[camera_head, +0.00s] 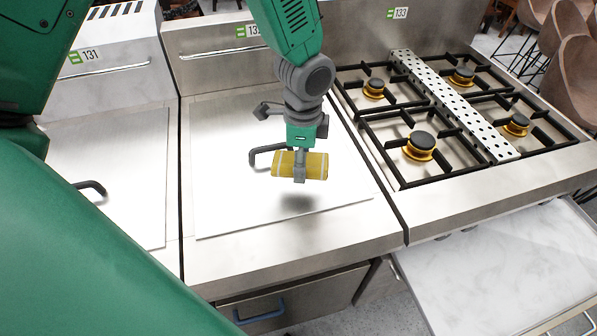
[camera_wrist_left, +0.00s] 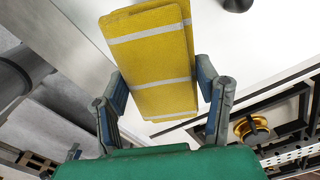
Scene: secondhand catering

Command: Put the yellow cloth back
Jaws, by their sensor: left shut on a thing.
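The yellow cloth (camera_head: 314,166) is folded into a flat bundle with pale stripes. My left gripper (camera_head: 300,172) is shut on it and holds it in the air above a flat steel lid, with a dark shadow below. In the left wrist view the yellow cloth (camera_wrist_left: 155,60) sits between the two fingers of the left gripper (camera_wrist_left: 165,95), its striped face towards the camera. My right gripper is not seen in either view.
The steel lid (camera_head: 225,190) has a dark handle (camera_head: 262,156) just behind the cloth. A gas hob (camera_head: 395,160) with a perforated strip (camera_head: 450,100) stands to the right. A marble-look surface (camera_head: 500,270) lies at lower right. Another lidded unit (camera_head: 130,180) is at left.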

